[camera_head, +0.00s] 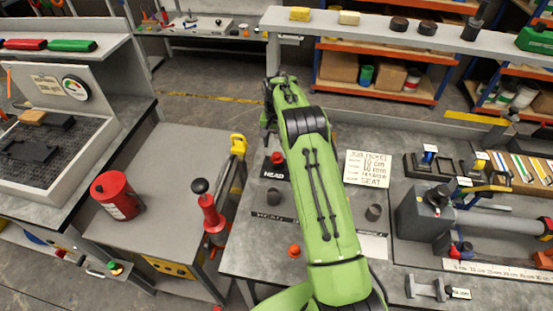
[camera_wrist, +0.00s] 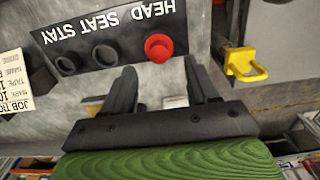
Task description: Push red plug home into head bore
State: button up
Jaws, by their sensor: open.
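In the wrist view, a red round plug (camera_wrist: 158,47) sits at the right end of a dark block (camera_wrist: 125,50), beside the HEAD lettering. It stands proud of the block, and how deep it sits is unclear. Two empty round bores show to its left, by SEAT and STAY. My gripper (camera_wrist: 162,82) is open and empty, its fingers apart on the near side of the block. The red plug (camera_head: 277,158) also shows in the head view, left of my green arm, by a black HEAD label. My arm hides most of the gripper there.
A yellow handle (camera_wrist: 245,65) is right of the block in the wrist view. An orange plug (camera_head: 294,251) and a dark grey cylinder (camera_head: 374,212) stand on the bench near my arm. A job ticket (camera_head: 367,168) lies to the right. A red can (camera_head: 115,195) stands on the left bench.

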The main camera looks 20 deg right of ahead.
aim_at(277, 154)
notch_tip(277, 154, down, 5)
jog(key=shift+s, duration=0.1)
grip_shut()
dwell(0.3)
